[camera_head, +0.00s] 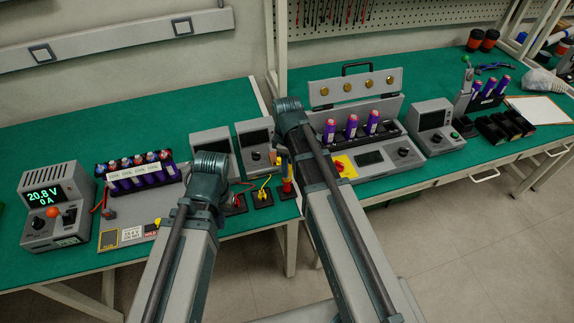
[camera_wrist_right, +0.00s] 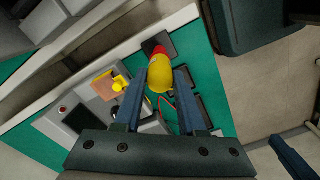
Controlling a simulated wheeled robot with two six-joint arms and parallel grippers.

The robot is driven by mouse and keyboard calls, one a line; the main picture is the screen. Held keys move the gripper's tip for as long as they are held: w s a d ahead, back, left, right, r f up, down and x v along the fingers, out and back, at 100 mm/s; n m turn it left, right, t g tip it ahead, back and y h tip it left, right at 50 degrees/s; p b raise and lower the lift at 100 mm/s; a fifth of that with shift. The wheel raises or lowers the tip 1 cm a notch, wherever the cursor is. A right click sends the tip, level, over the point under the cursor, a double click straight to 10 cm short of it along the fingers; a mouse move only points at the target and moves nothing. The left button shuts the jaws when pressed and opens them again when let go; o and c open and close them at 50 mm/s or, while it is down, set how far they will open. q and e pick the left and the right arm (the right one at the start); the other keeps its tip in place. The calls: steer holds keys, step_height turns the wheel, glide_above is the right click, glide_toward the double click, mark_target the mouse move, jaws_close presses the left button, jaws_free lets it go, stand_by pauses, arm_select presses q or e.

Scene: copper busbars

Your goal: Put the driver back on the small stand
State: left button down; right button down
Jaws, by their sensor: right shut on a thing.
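The driver (camera_head: 287,186), with a yellow handle and a red part, stands about upright at the black small stand (camera_head: 291,194) near the table's front edge. In the right wrist view the driver's yellow handle (camera_wrist_right: 160,77) is between the fingers of my right gripper (camera_wrist_right: 159,84), which is shut on it. Its red end lies over the dark stand (camera_wrist_right: 158,43); I cannot tell whether it is fully seated. My right arm hides part of the driver and gripper in the head view. My left arm is further left; its fingers are not clear.
Two more black stands, with a red lead (camera_head: 237,202) and a yellow lead (camera_head: 263,194), are left of the driver. A grey tester (camera_head: 371,157) with purple cells is to the right. A power supply (camera_head: 55,205) and a battery pack (camera_head: 138,174) are at left.

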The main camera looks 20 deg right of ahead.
steer(key=shift+f, duration=0.2)
stand_by(0.3)
steer(key=shift+c, duration=2.1)
jaws_free()
step_height(320, 180, up, 6)
steer(key=p, duration=0.5)
steer(key=shift+r+p, duration=0.1)
steer(key=shift+p, duration=0.25)
